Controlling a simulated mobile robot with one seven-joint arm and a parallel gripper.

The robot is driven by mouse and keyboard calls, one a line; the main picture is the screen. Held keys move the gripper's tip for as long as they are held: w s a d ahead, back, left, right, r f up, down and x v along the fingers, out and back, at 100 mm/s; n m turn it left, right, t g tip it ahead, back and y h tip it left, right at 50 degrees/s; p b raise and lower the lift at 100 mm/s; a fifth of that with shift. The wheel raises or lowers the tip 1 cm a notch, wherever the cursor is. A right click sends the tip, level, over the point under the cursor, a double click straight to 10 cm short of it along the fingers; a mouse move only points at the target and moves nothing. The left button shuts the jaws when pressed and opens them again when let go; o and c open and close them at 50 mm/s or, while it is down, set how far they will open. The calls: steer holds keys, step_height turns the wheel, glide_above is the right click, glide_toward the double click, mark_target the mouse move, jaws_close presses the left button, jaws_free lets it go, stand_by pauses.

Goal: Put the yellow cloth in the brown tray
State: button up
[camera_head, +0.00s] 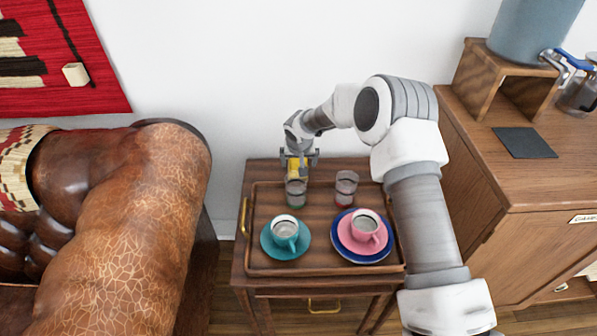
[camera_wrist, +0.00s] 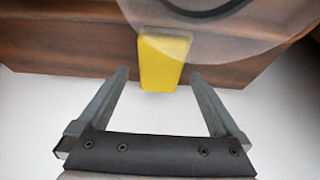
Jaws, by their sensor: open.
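The yellow cloth (camera_head: 294,169) is at the back edge of the brown tray (camera_head: 318,222), behind a clear glass. I cannot tell whether it touches the tray. In the wrist view the cloth (camera_wrist: 163,68) is a small upright yellow block shape at the edge of a brown wooden surface. My gripper (camera_head: 299,157) is at the back of the tray, over the cloth. In the wrist view my gripper (camera_wrist: 158,73) is open, with its fingertips apart on either side of the cloth's lower end and nothing clamped between them.
The tray holds a clear glass (camera_head: 296,193), a second glass (camera_head: 346,187), a teal cup (camera_head: 285,231) on a saucer and a pink cup (camera_head: 364,228) on plates. A brown leather armchair (camera_head: 130,235) stands left. A wooden cabinet (camera_head: 480,190) stands right. The white wall is behind.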

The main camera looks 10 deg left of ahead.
mark_target(298, 165)
steer(key=shift+b+x, duration=0.3)
steer(key=shift+x, duration=1.3)
steer(key=shift+a+f, duration=0.1)
steer(key=shift+b, duration=0.3)
steer(key=shift+c, duration=0.2)
steer(key=c, duration=1.3)
